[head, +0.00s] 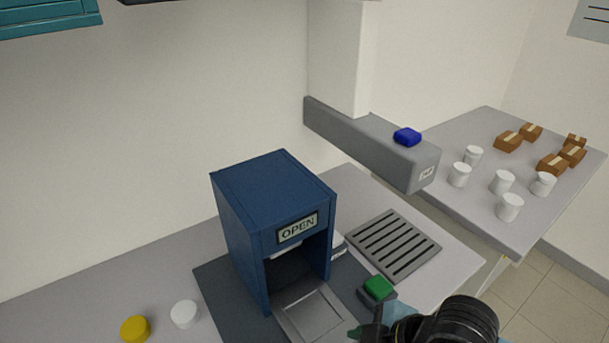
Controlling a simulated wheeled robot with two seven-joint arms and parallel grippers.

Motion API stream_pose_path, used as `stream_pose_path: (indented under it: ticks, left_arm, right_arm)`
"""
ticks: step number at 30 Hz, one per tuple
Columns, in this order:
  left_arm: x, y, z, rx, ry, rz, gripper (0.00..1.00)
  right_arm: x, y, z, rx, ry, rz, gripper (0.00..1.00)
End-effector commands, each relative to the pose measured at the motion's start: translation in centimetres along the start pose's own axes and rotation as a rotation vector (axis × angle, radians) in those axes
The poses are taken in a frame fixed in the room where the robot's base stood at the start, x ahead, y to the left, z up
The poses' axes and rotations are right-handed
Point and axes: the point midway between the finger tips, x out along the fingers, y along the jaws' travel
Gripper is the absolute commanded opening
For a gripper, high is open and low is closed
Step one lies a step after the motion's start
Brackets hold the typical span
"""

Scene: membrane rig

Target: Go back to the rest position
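My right gripper (376,333) shows only in part at the bottom edge of the head view, with my black wrist beside it. Its fingers are mostly cut off by the frame, so I cannot tell whether it is open or shut. It is just in front of a green button (378,287) on a dark block; I cannot tell whether it touches. A blue box-shaped machine (245,231) with an "OPEN" sign (297,229) stands left of the button, its front opening uncovered. My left gripper is not in view.
A yellow lid (135,329) and a white lid (184,314) lie at the lower left. The right table (440,160) holds several white jars and brown boxes.

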Motion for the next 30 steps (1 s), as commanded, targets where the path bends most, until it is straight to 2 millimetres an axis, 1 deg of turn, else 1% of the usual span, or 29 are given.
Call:
stream_pose_path:
  ticks: [1, 3, 6, 11, 15, 17, 18, 21, 23, 29, 30]
  left_arm:
    - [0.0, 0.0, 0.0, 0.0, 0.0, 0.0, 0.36]
    - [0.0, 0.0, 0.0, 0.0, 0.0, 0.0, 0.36]
    - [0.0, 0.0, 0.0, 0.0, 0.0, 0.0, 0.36]
    - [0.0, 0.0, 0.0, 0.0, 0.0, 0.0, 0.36]
    - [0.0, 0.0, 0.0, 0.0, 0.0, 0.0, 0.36]
    - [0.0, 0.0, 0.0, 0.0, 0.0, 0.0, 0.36]
    - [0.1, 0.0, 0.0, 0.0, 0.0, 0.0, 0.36]
    - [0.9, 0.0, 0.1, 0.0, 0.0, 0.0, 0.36]
    - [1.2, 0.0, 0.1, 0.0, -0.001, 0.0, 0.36]
    - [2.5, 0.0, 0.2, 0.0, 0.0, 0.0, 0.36]
    - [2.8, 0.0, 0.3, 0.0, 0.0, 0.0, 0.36]
  right_arm:
    - [0.1, -0.5, 0.8, 0.124, -0.009, 0.029, 0.34]
    - [-0.1, -0.7, 2.5, 0.294, -0.042, 0.086, 0.34]
    - [-0.6, -1.2, 5.3, 0.508, -0.1, 0.158, 0.34]
    - [-1.7, -2.6, 9.8, 0.782, -0.201, 0.255, 0.34]
    - [-3.0, -4.5, 13.7, 0.983, -0.298, 0.335, 0.34]
    - [-3.6, -5.5, 15.3, 1.064, -0.343, 0.37, 0.34]
    - [-3.6, -5.9, 16.2, 1.1, -0.367, 0.387, 0.34]
    - [-0.3, -5.6, 17.6, 1.084, -0.369, 0.374, 0.34]
    - [1.3, -5.6, 18.5, 1.083, -0.373, 0.369, 0.34]
    - [7.7, -6.5, 22.3, 1.083, -0.393, 0.348, 0.34]
    - [9.2, -6.9, 23.3, 1.084, -0.399, 0.343, 0.34]
